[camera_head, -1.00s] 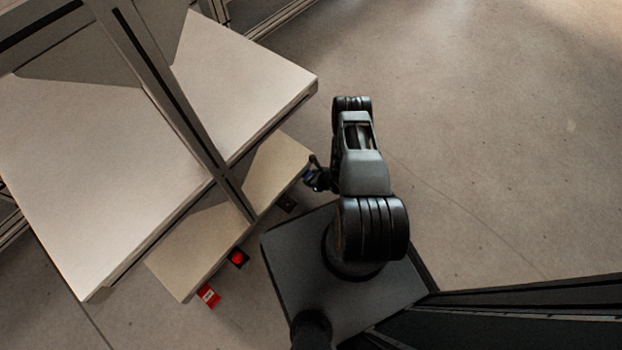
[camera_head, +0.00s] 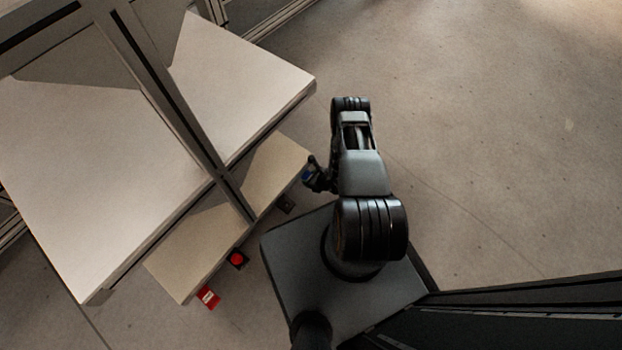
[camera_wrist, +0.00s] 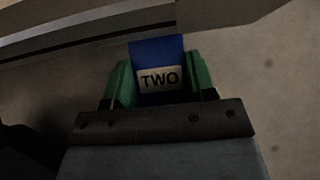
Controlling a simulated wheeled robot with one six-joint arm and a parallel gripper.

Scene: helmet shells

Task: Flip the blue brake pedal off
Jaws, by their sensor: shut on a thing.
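The blue brake pedal (camera_wrist: 158,52) carries a pale label reading "TWO" in the wrist view. The green fingers of my gripper (camera_wrist: 160,86) stand on either side of it, shut on it. Its far end meets the pale shelf edge at the top of that view. In the head view my gripper (camera_head: 314,177) is small and dark beside the right corner of the lower shelf, with a bit of blue at it. The arm hides part of this area, and the pedal's exact tilt cannot be told.
A large pale table top (camera_head: 90,170) stands above a lower shelf (camera_head: 195,245), with a grey post crossing both. A red button (camera_head: 237,258) and a red box (camera_head: 208,297) sit along the lower shelf's front edge. A small dark box (camera_head: 286,203) is nearer my gripper. Open floor lies right.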

